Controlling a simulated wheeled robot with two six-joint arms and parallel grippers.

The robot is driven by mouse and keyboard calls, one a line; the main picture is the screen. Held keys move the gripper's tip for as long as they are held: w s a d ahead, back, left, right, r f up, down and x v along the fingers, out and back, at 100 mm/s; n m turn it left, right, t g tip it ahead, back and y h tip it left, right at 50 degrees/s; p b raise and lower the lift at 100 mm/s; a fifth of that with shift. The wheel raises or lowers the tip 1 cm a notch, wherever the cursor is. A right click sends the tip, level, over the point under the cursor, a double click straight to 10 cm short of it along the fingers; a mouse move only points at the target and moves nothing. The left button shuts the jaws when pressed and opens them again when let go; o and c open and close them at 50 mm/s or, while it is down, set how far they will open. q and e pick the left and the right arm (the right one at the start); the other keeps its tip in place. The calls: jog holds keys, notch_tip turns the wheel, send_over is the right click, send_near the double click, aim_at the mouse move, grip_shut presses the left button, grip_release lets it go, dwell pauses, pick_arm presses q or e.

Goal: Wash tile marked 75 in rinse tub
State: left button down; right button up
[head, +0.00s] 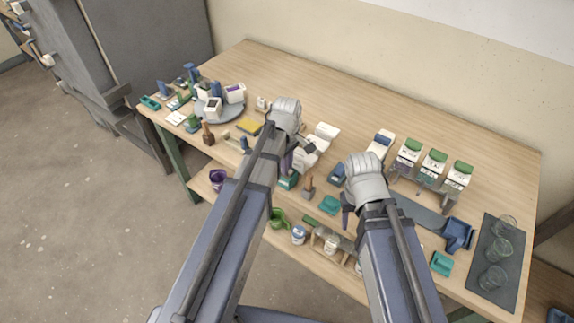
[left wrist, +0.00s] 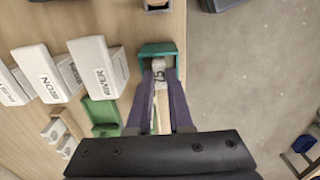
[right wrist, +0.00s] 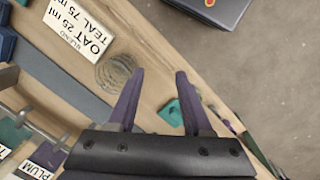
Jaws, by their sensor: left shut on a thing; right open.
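My left gripper (left wrist: 160,84) is shut on a small pale tile (left wrist: 158,68) whose dark mark looks like a turned 75. In the left wrist view the tile overlaps the opening of a small teal tub (left wrist: 146,48); I cannot tell whether it touches the tub or hangs above it. In the head view the left gripper (head: 290,163) is mostly behind its own arm, with a teal tub (head: 287,183) just below it. My right gripper (right wrist: 157,88) is open and empty over the front part of the table. No label naming the rinse tub can be read.
A teal tub (head: 330,205) and a brush (head: 308,187) stand between my grippers. Glasses (head: 498,250) stand on a dark mat at right.

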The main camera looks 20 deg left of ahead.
pick_arm(q)
jog(key=shift+r+p, duration=0.35)
jog(key=shift+p, duration=0.05)
jog(key=shift+f, duration=0.2)
jog(key=shift+f+b, duration=0.2)
jog(key=shift+b, duration=0.2)
jog(key=shift+r, duration=0.1)
jog(key=shift+r+p, duration=0.25)
jog(key=shift+p, duration=0.1)
jog(key=shift+f, duration=0.1)
jog(key=shift+f+b, duration=0.2)
jog(key=shift+b, duration=0.1)
jog(key=shift+r, duration=0.1)
dwell(0.5)
